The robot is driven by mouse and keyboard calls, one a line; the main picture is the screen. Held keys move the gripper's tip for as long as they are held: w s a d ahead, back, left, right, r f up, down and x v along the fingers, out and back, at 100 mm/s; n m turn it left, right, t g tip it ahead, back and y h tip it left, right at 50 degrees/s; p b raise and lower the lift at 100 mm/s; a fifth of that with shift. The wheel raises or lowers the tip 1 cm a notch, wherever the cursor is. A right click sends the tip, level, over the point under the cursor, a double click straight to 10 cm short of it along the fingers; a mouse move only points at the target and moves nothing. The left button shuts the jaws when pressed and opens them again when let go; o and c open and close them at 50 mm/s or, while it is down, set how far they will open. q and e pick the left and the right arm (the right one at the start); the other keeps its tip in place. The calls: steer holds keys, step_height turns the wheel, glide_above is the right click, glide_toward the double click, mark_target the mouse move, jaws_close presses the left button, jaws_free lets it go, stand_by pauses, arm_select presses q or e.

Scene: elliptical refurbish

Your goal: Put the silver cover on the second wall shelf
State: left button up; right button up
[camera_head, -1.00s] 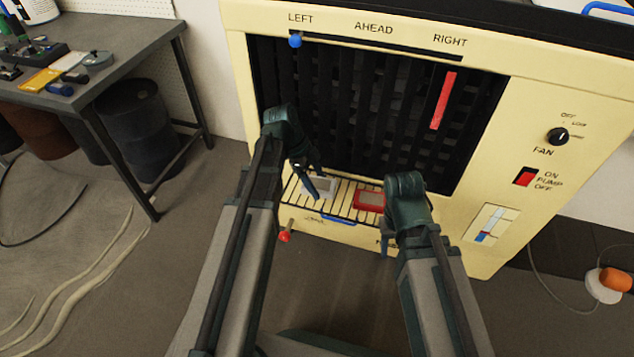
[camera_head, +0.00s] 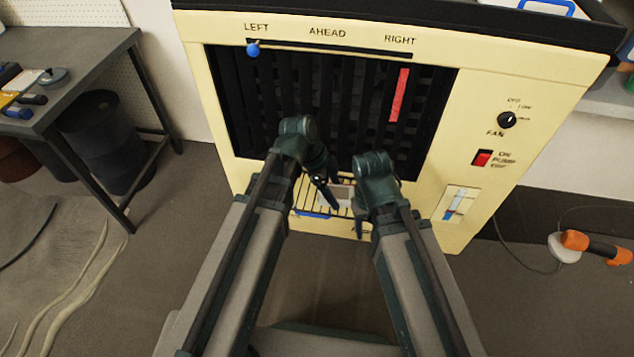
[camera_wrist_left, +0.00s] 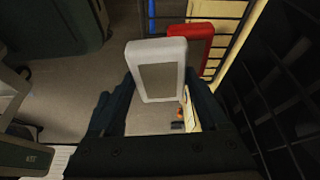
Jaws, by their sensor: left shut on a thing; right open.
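The silver cover (camera_wrist_left: 160,70), a pale rounded block with a grey face, sits between the fingers of my left gripper (camera_wrist_left: 160,98) in the left wrist view. In the head view the cover (camera_head: 338,196) is partly hidden by that gripper (camera_head: 328,190), in front of the cream cooler's lower grille. My left gripper is shut on it. My right gripper (camera_head: 362,228) is open, to the right of the cover and lower. I cannot clearly identify the second wall shelf.
A red block (camera_wrist_left: 192,45) lies behind the cover by the slatted grille. The large cream cooler (camera_head: 225,110) stands close ahead. A grey workbench (camera_head: 75,75) is at left, a grey surface (camera_head: 605,98) at far right. An orange-handled tool (camera_head: 575,241) is at right.

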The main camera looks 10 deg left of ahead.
arm_select(q)
steer(key=shift+s+d+r, duration=0.1)
steer(key=shift+s+d, duration=0.15)
steer(key=shift+d, duration=0.45)
